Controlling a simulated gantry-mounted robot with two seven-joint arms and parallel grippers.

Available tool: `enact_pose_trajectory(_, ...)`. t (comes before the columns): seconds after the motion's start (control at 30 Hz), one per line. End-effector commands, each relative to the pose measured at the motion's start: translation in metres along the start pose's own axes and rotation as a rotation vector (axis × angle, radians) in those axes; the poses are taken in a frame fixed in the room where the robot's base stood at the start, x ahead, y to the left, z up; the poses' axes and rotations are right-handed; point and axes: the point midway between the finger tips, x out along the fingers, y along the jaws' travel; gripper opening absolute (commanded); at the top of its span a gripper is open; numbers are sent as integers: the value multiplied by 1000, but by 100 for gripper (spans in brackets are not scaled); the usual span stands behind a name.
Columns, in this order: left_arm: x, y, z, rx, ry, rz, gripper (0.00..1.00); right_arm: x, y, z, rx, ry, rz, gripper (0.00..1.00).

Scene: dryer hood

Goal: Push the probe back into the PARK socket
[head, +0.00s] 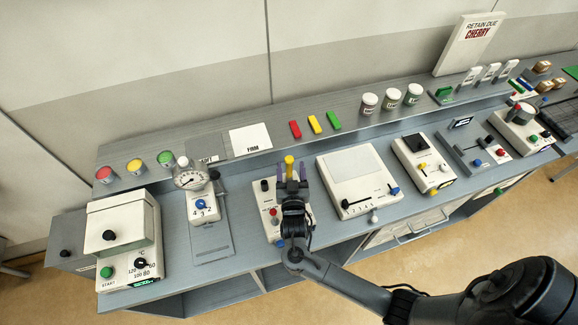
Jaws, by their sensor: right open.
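My right gripper (291,174) is over the white instrument box (266,229) in the middle of the bench, fingers pointing toward the back. It is open. A yellow-topped upright piece (289,161), which looks like the probe's handle, shows between and just beyond the fingertips. I cannot tell whether the fingers touch it. The gripper and wrist hide its lower part and much of the box, and no PARK socket or label can be made out. My left gripper is not in view.
A dial gauge stand (203,205) is to the left and a white flat-topped unit (357,182) close on the right. Red, yellow and green blocks (314,124) lie on the shelf behind. Bare bench (238,232) shows left of the box.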

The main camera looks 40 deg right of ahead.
Motion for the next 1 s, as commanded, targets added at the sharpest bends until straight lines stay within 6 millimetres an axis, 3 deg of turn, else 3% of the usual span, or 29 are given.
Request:
enact_pose_trajectory(0.17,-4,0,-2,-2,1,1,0,10,-1,-2,-1,1,0,63)
enact_pose_trajectory(0.5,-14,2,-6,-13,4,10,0,49,-4,-3,-1,0,-1,63)
enact_pose_trajectory(0.83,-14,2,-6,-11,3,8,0,54,-3,-2,0,-1,0,63)
enact_pose_trajectory(1.0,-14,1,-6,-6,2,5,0,54,-3,-2,0,-1,0,37)
